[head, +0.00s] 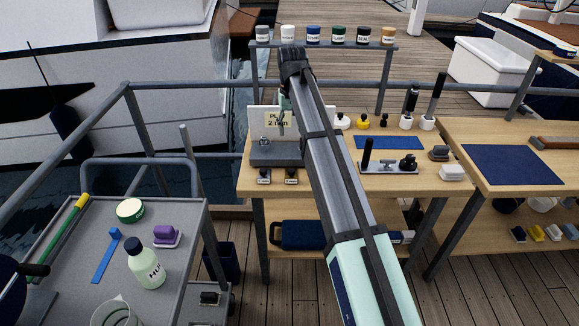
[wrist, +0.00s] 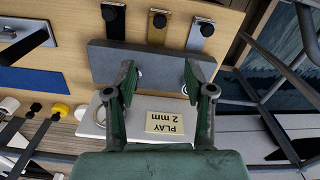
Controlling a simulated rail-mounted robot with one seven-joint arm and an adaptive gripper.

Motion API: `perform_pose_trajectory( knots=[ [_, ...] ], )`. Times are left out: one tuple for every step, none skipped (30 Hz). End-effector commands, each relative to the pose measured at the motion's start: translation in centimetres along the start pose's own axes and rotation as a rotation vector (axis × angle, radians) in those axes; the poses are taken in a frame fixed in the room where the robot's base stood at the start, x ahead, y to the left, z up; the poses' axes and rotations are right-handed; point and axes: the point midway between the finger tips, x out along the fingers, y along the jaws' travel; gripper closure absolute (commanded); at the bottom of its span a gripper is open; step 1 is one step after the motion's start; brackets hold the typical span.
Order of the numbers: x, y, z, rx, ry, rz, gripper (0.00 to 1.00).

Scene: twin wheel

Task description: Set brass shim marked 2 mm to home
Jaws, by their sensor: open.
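In the head view the brass shim (head: 291,177) lies at the bench's front edge, before the block (head: 275,154). My gripper (wrist: 160,76) is open and empty, its green fingers apart over the block's rear edge. Small round metal parts show by both fingertips. In the head view my gripper (head: 284,102) is mostly hidden by my arm. A card (wrist: 170,122) reads "PLAY 2 mm".
A grey shim (wrist: 201,30) and another shim (wrist: 113,20) flank the brass one. A white board (wrist: 100,110) carries the card behind the block. A blue mat (head: 388,143) and a tray with dark-handled items (head: 388,167) lie to the right. Paint cans line the back rail.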

Motion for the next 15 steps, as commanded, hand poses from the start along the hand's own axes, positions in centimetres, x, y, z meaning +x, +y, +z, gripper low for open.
perform_pose_trajectory(
  knots=[
    [0.3,0.0,0.2,0.0,-0.002,0.0,0.46],
    [0.6,0.0,0.2,0.001,-0.002,0.0,0.46],
    [1.1,0.0,0.2,0.001,-0.001,0.0,0.46],
    [1.5,0.0,0.2,0.001,-0.001,0.0,0.46],
    [2.0,0.0,0.2,0.001,-0.002,0.0,0.46],
    [2.6,0.0,0.2,0.001,-0.002,0.0,0.46],
    [3.1,0.0,0.2,0.001,-0.002,0.0,0.46],
    [3.7,0.0,0.2,0.001,-0.002,0.0,0.46],
    [4.5,0.0,0.2,0.001,-0.002,0.0,0.46],
    [5.0,0.0,0.2,0.001,-0.002,0.0,0.46],
    [5.6,0.0,0.3,0.001,-0.002,0.0,0.46],
    [6.5,0.0,0.2,0.0,-0.002,0.0,0.46],
    [7.0,0.0,0.2,0.0,-0.002,0.0,0.46],
    [7.6,0.0,0.2,0.0,-0.002,0.0,0.46],
    [8.4,0.0,0.2,0.0,-0.002,0.0,0.46]
  ],
)
